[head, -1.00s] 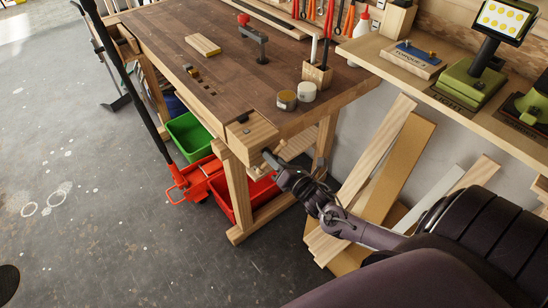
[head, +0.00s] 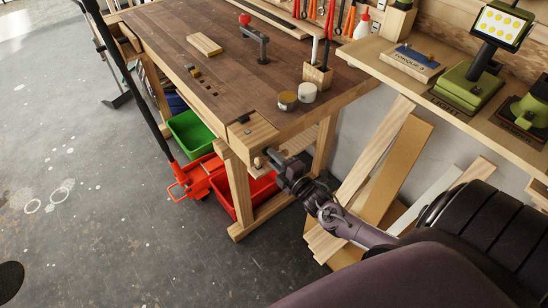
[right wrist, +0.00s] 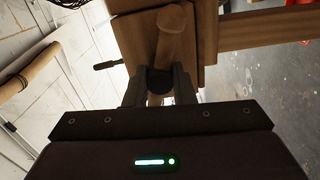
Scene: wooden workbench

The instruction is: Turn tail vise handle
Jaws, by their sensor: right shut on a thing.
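The tail vise (head: 252,136) is the pale wooden block at the near end of the workbench. Its wooden handle (head: 258,162) shows just below that end, partly hidden by my right gripper (head: 272,157). In the right wrist view, the wooden handle (right wrist: 172,38) runs between the two dark fingers of my right gripper (right wrist: 160,88), which are closed around it beside a dark round hub. My left gripper is not in view.
The workbench top (head: 175,45) bears a wood block (head: 204,44), two small tins (head: 288,100) and a tool holder (head: 318,76). A red bin (head: 222,190) and a green bin (head: 190,133) sit below. Planks (head: 395,165) lean at the right under a shelf.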

